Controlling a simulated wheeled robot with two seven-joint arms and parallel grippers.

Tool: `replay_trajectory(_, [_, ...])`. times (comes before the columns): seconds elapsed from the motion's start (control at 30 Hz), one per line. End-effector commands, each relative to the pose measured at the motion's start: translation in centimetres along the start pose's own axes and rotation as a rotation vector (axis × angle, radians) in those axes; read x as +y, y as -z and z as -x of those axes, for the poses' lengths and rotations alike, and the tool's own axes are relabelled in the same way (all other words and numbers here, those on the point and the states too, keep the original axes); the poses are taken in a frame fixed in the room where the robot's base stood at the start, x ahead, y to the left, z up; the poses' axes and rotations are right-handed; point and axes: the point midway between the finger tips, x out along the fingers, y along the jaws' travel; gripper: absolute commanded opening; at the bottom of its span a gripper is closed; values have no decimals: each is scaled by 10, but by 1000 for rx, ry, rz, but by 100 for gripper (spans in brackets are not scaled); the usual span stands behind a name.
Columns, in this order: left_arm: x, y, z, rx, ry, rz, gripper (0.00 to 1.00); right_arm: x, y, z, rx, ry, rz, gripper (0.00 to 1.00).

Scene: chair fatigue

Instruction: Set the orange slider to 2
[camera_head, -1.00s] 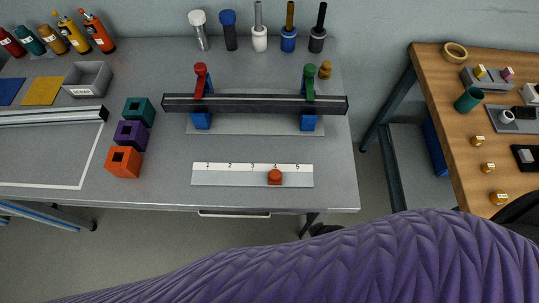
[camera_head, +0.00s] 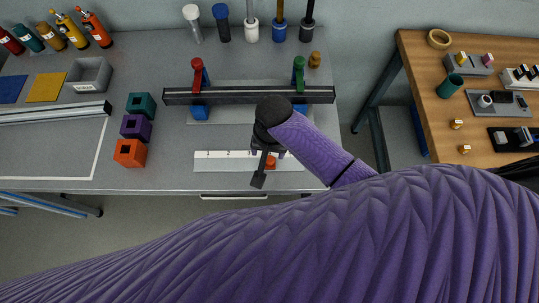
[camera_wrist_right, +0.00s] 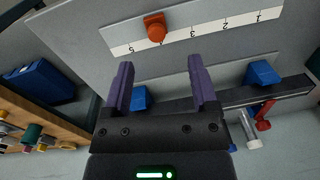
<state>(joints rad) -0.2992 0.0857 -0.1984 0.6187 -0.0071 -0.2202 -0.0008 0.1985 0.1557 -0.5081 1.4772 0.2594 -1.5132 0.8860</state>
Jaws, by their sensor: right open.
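The orange slider (camera_head: 270,161) sits on a white numbered scale strip (camera_head: 228,160) at the front of the grey table, partly hidden by my right arm in the head view. In the right wrist view the orange slider (camera_wrist_right: 155,27) stands at about 4, with that number hidden behind it; 5, 3, 2 and 1 show on the strip (camera_wrist_right: 210,30). My right gripper (camera_wrist_right: 160,82) is open and empty, its two purple fingers apart and pointing toward the strip, not touching the slider. The left gripper is not in view.
A black rail (camera_head: 225,96) on blue supports with red and green knobs lies behind the strip. Orange (camera_head: 130,152), purple (camera_head: 136,127) and teal (camera_head: 141,104) blocks stand to the left. A wooden table (camera_head: 400,90) is at the right.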

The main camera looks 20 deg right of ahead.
Motion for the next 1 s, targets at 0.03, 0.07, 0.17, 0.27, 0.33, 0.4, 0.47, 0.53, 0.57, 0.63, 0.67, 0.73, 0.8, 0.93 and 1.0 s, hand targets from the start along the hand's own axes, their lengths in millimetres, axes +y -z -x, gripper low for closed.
replay_trajectory(0.03, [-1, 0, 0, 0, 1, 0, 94, -1, 9, -1, 0, -22, -42, 75])
replay_trajectory(0.07, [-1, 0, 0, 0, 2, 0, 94, -1, 14, -2, -1, -35, -70, 75])
replay_trajectory(0.17, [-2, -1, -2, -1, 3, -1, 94, 1, 23, -7, -3, -62, -131, 75])
replay_trajectory(0.27, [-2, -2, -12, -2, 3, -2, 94, 2, 23, -26, -6, -69, -142, 75])
replay_trajectory(0.33, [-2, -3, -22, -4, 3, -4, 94, 4, 23, -45, -6, -69, -141, 75])
replay_trajectory(0.4, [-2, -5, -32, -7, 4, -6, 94, 5, 22, -63, -6, -69, -140, 75])
replay_trajectory(0.47, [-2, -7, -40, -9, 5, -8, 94, 6, 22, -77, -6, -68, -139, 75])
replay_trajectory(0.53, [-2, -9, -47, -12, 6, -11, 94, 6, 22, -90, -6, -67, -139, 75])
replay_trajectory(0.57, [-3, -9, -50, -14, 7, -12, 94, 6, 22, -94, -6, -66, -139, 75])
replay_trajectory(0.63, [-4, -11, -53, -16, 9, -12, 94, 7, 22, -101, -5, -66, -138, 75])
replay_trajectory(0.67, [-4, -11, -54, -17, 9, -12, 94, 7, 22, -103, -5, -65, -138, 75])
replay_trajectory(0.73, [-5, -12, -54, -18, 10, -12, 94, 7, 22, -105, -4, -65, -138, 75])
replay_trajectory(0.8, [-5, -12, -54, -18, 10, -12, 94, 7, 22, -105, -4, -65, -138, 75])
replay_trajectory(0.93, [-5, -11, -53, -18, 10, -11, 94, 7, 22, -104, -4, -64, -138, 75])
replay_trajectory(1.0, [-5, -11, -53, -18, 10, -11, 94, 7, 22, -104, -4, -64, -137, 64])
